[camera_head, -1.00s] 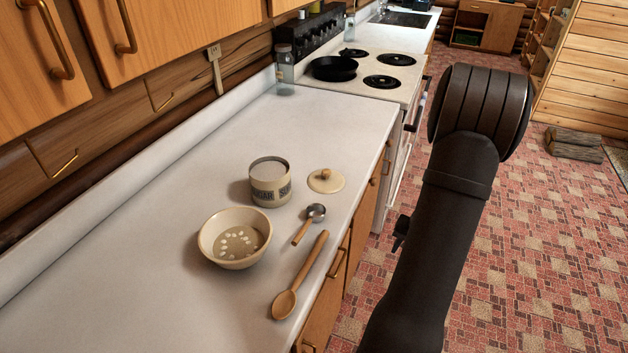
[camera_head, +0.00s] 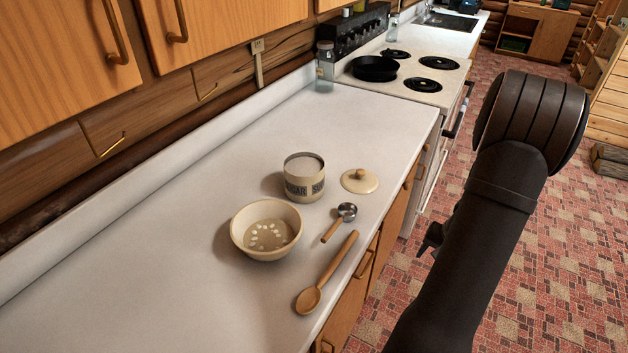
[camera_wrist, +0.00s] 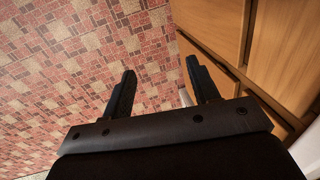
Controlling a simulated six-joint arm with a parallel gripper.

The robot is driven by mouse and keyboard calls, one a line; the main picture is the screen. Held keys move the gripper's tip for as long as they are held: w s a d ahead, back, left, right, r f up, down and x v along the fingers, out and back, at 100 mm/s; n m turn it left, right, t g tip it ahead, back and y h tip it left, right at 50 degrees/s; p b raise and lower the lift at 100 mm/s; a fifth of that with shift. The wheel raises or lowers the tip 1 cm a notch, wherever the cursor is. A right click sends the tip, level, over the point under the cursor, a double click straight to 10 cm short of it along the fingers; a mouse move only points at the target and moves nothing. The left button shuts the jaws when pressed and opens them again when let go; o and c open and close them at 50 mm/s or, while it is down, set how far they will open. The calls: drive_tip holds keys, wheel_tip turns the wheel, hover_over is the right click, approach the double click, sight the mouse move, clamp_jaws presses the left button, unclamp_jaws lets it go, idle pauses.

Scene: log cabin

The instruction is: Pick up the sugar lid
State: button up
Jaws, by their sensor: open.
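The sugar lid (camera_head: 360,181) is a round cream disc with a small brown knob. It lies flat on the white counter, right of the open sugar jar (camera_head: 304,178), which is full of white sugar. My gripper shows in the wrist view (camera_wrist: 160,90) with two dark fingers apart and nothing between them. It points down past the cabinet fronts toward the floor, away from the lid. In the head view only a small dark part of my gripper shows beside my arm, off the counter's right edge.
A measuring scoop (camera_head: 346,212), a wooden spoon (camera_head: 310,299) and a bowl (camera_head: 266,231) with pale pieces in it stand near the lid. A stove (camera_head: 408,86) with a black pan (camera_head: 375,68) and a glass jar (camera_head: 325,68) are farther back. The counter's left part is clear.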

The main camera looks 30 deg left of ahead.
drive_tip(key=o, duration=0.5)
wheel_tip(320, 180, up, 30)
drive_tip(key=m+h, duration=0.2)
drive_tip(key=m, duration=1.9)
hover_over(361, 171)
drive_tip(key=shift+m, duration=0.3)
wheel_tip(361, 171, down, 17)
drive_tip(key=shift+r, duration=0.1)
